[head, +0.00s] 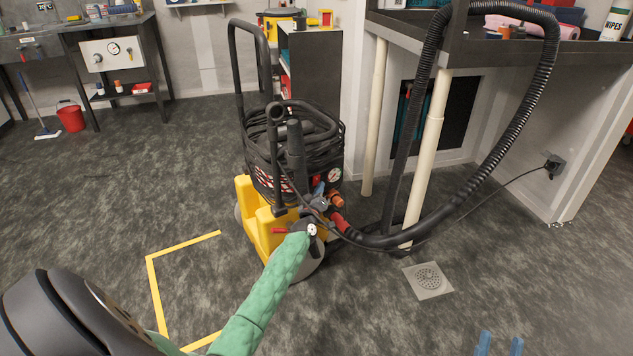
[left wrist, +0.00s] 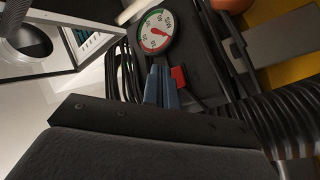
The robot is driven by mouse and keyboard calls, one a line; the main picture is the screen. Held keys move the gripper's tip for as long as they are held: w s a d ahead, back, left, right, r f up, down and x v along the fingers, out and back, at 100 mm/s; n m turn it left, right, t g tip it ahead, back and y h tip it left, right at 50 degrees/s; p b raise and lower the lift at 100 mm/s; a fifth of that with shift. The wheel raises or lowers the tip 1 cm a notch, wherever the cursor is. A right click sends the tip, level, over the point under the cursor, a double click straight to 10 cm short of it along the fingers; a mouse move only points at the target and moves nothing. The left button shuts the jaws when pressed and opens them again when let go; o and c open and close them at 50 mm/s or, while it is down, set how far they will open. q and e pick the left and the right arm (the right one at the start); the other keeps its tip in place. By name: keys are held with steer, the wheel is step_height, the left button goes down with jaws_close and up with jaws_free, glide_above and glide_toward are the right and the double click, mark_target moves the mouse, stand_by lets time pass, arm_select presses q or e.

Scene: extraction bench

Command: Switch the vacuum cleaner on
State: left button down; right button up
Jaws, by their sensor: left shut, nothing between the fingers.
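The vacuum cleaner (head: 262,160) stands upright in the middle of the head view, a black body on a yellow wheeled base. A small red switch (head: 316,180) sits on its front beside a round gauge (head: 335,174). The left wrist view shows the red switch (left wrist: 178,77) and the gauge (left wrist: 155,32) close up. My left gripper (head: 319,188) is at this front, its blue fingers (left wrist: 161,84) shut and empty right beside the switch. I cannot tell whether they touch it. My right gripper (head: 500,344) shows only its two blue fingertips, apart and empty, at the bottom edge.
A ribbed black hose (head: 515,125) loops right of the vacuum. A cord runs to a wall socket (head: 555,165). A bench (head: 470,52) with pale legs stands behind the hose. A floor drain (head: 428,279) lies front right. Floor to the left is mostly clear.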

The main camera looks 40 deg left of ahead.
stand_by(0.3)
stand_by(0.7)
arm_select(q)
steer(key=shift+a, duration=0.1)
steer(key=shift+w+a+r, duration=0.1)
steer(key=shift+w+a, duration=0.05)
steer(key=shift+a, duration=0.1)
